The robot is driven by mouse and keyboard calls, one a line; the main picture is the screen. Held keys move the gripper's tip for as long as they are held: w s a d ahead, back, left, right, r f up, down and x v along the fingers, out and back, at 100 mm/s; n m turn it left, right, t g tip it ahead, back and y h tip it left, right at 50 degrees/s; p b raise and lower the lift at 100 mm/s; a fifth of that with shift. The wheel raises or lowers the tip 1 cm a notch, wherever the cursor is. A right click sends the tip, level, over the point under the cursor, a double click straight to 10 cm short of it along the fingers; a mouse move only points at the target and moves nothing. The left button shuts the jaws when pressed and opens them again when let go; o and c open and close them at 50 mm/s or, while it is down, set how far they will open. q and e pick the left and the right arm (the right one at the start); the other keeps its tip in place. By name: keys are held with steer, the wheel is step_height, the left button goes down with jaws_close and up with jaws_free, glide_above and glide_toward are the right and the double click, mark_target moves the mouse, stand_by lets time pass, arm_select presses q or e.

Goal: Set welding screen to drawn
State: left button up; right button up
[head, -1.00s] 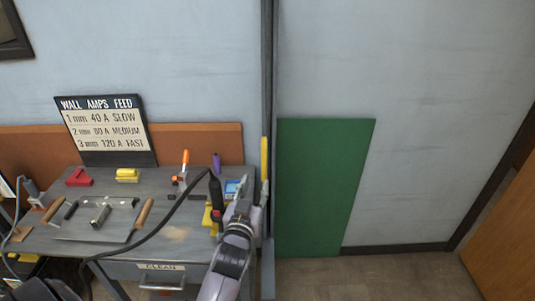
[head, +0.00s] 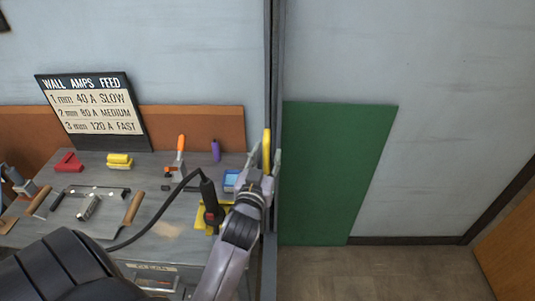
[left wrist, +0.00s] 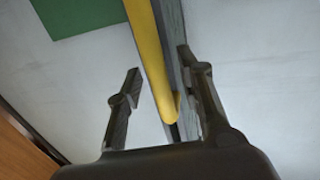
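The green welding screen panel (head: 335,170) stands against the pale wall, right of a dark upright post (head: 273,80). It also shows in the left wrist view (left wrist: 75,12). A yellow upright handle (head: 266,150) is at the post; in the left wrist view the yellow bar (left wrist: 150,55) runs down between my fingers. My left gripper (head: 263,170) is at the handle, with its fingers open on either side of it. In the left wrist view there is a clear gap between the left finger and the bar; the right finger is close to the post. My right gripper is out of view.
A grey workbench (head: 150,195) at left holds a black-handled tool (head: 210,205), an orange-handled tool (head: 181,150), a purple item (head: 215,150) and a yellow block (head: 119,160). A settings sign (head: 92,112) stands behind. Floor (head: 380,275) at right is clear.

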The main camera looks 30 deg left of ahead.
arm_select(q)
jaws_close()
stand_by(0.3)
stand_by(0.5)
